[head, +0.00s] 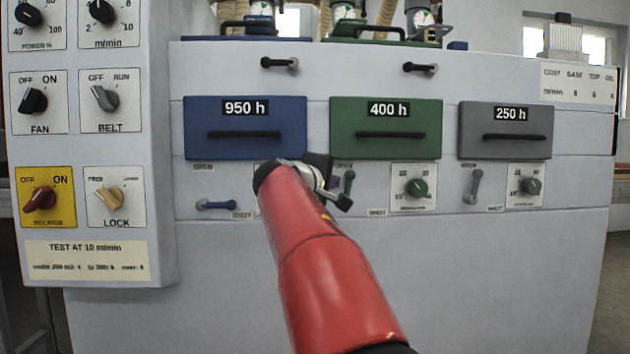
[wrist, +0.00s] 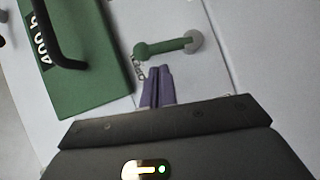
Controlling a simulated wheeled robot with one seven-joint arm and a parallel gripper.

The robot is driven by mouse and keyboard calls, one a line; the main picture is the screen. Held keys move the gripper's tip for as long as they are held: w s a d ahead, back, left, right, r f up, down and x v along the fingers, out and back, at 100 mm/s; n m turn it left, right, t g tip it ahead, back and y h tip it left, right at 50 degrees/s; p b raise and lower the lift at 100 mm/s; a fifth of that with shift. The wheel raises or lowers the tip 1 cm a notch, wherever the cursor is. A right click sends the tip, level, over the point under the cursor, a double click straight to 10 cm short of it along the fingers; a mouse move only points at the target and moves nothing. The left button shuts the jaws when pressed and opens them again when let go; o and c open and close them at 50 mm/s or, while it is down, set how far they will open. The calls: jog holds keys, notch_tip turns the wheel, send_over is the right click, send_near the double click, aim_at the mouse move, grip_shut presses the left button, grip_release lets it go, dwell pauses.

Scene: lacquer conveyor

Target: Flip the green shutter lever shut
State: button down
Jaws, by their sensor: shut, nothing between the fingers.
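The green shutter lever (head: 349,182) stands upright below the green 400 h door (head: 386,128), partly behind my gripper. In the wrist view the lever (wrist: 166,46) shows whole, its knob end toward the door and its grey pivot at the other end. A small "shut" label (head: 377,212) is at the lower right of the lever. My gripper (wrist: 157,85) is shut and empty. Its purple-grey fingertips are beside the knob end, on the lever's left side as the head view has it. A narrow gap seems to show, but contact is hard to tell. The head view mostly hides the fingertips.
The blue lever (head: 216,205) lies flat at left under the blue 950 h door (head: 245,146). The grey lever (head: 472,187) stands upright at right. A green dial (head: 417,187) is right of the green lever. Door handles stick out above.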

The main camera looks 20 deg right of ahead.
jog(key=shift+d+f, duration=0.15)
jog(key=shift+d, duration=0.45)
jog(key=shift+d+p, duration=0.15)
jog(key=shift+p, duration=0.2)
